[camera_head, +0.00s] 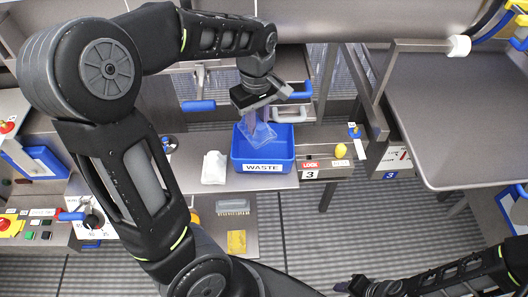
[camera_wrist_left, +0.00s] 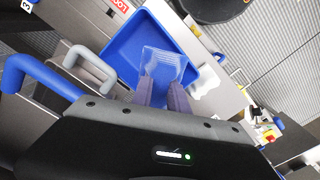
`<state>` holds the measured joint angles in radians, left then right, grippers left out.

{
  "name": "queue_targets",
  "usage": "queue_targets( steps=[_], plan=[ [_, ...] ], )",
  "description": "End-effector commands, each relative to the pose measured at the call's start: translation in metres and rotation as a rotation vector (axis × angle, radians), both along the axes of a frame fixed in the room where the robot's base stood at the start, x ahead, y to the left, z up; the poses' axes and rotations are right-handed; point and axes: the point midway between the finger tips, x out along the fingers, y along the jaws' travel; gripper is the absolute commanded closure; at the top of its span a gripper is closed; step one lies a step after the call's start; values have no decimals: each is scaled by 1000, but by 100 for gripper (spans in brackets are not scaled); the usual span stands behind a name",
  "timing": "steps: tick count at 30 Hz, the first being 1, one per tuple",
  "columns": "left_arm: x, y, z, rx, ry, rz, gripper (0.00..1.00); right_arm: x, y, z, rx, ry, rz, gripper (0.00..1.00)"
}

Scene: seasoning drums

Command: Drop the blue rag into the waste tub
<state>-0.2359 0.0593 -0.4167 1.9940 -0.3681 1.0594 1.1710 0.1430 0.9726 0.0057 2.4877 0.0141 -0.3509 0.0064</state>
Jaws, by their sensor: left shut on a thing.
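The waste tub (camera_head: 248,153) is an open blue box labelled WASTE on a grey shelf; it also fills the upper middle of the left wrist view (camera_wrist_left: 125,55). My left gripper (camera_head: 256,122) points down over the tub and is shut on the blue rag (camera_head: 262,136). The rag is pale blue and see-through, and hangs from the fingertips over the tub's opening. In the left wrist view the rag (camera_wrist_left: 165,65) spreads out beyond the fingers, against the tub's inside. My right gripper (camera_head: 350,286) is dark and low at the bottom edge; its jaws are unclear.
A crumpled white cloth (camera_head: 214,168) lies left of the tub. A red lock label and yellow knob (camera_head: 340,150) are to its right. A grey table (camera_head: 460,115) is at the right.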

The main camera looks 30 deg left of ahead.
Motion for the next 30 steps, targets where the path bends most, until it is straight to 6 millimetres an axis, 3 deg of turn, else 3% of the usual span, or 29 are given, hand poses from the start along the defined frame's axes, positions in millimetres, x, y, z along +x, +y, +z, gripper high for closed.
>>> queue_targets(
  steps=[6, 7, 15, 25, 30],
  plan=[
    [0, 0, 1, 0, 0, 0, 100, 0, 0, 1, 0, 0, 0, 64],
    [0, 0, 1, 0, 0, 0, 78, 0, 0, 1, 0, 0, 0, 64],
    [0, 0, 1, 0, 0, 0, 56, 0, 0, 1, 0, 1, 0, 64],
    [1, 0, 3, 0, -2, 0, 55, 0, 0, 0, 0, 0, 0, 64],
    [1, 0, 19, 0, -3, 0, 55, 0, 1, -3, 1, 0, 1, 64]
  ],
)
